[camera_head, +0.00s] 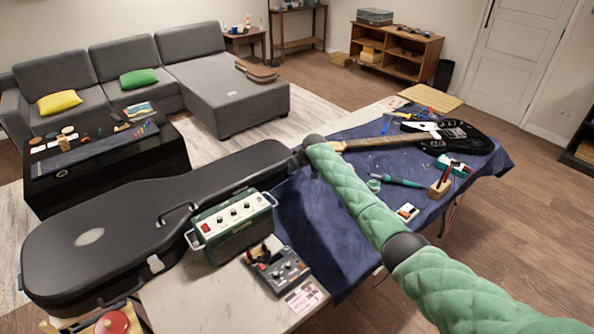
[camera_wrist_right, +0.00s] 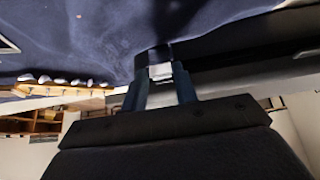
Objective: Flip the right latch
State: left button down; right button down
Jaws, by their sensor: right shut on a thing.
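A black guitar case (camera_head: 110,225) lies shut on the table, its narrow end toward the right arm. A silver latch (camera_head: 155,263) shows on its front side near the wide end. My right arm reaches in from the right, and its gripper (camera_head: 301,156) is at the narrow end of the case, mostly hidden. In the right wrist view my gripper (camera_wrist_right: 160,88) is shut on a small silver latch (camera_wrist_right: 160,71) at the case's dark edge. Whether this latch is flipped cannot be told. My left gripper is not in view.
A green amplifier (camera_head: 232,225) and a pedal (camera_head: 278,268) stand close in front of the case. A dark electric guitar (camera_head: 445,137), a soldering iron (camera_head: 400,181) and small tools lie on the blue cloth (camera_head: 325,235). Part of the cloth is bare.

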dwell(0.3)
jog(key=c, duration=1.1)
grip_release()
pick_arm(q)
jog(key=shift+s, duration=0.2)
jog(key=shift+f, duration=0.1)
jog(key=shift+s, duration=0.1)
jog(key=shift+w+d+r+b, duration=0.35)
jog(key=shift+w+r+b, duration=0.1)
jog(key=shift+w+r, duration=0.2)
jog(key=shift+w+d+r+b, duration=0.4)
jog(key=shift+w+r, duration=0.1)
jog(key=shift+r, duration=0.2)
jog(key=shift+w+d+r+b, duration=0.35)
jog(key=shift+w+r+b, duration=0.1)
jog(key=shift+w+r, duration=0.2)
pick_arm(e)
jog(key=shift+v, duration=3.85)
